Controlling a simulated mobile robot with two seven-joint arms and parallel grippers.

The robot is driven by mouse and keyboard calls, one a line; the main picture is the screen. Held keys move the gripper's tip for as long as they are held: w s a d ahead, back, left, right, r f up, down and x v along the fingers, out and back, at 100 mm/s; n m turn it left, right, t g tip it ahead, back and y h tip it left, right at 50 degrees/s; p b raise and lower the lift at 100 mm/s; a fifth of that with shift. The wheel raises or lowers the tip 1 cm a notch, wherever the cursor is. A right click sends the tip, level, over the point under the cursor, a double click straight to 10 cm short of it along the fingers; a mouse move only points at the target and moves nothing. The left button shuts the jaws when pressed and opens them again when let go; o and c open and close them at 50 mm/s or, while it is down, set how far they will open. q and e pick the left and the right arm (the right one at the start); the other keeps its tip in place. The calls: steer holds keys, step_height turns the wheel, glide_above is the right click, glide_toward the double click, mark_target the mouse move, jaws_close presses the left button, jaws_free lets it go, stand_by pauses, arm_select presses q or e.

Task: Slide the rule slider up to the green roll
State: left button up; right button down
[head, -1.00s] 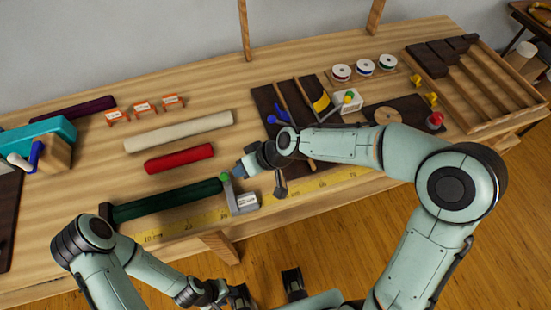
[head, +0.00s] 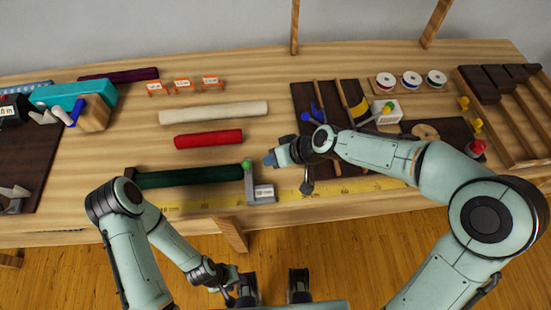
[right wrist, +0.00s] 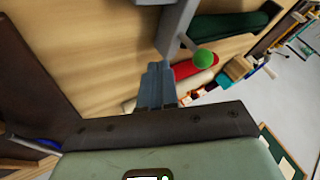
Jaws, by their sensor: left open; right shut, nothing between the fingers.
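The dark green roll (head: 190,177) lies along the back of the yellow rule (head: 330,187). The grey rule slider (head: 262,193), with a green knob (head: 246,165) and a white label, stands at the roll's right end. They look touching or nearly so. My right gripper (head: 269,159) is shut and empty, just right of the slider's upright with a small gap. In the right wrist view the shut fingers (right wrist: 157,84) point toward the slider (right wrist: 177,25), with the green roll (right wrist: 235,32) beyond. My left gripper (head: 243,287) is open, low in front of the bench.
A red roll (head: 208,139) and a cream roll (head: 214,113) lie behind the green roll. A dark tool board (head: 300,98), spools (head: 411,79) and a wooden rack (head: 505,105) are to the right. Bare bench lies between the rolls and the tool board.

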arm_select(q)
steer(key=shift+s+d+f, duration=0.1)
steer(key=shift+d+f, duration=0.2)
steer(key=shift+d, duration=0.1)
arm_select(e)
steer(key=v, duration=1)
steer(key=shift+d, duration=0.4)
arm_select(q)
steer(key=shift+s, duration=0.1)
arm_select(e)
steer(key=shift+w, duration=0.15)
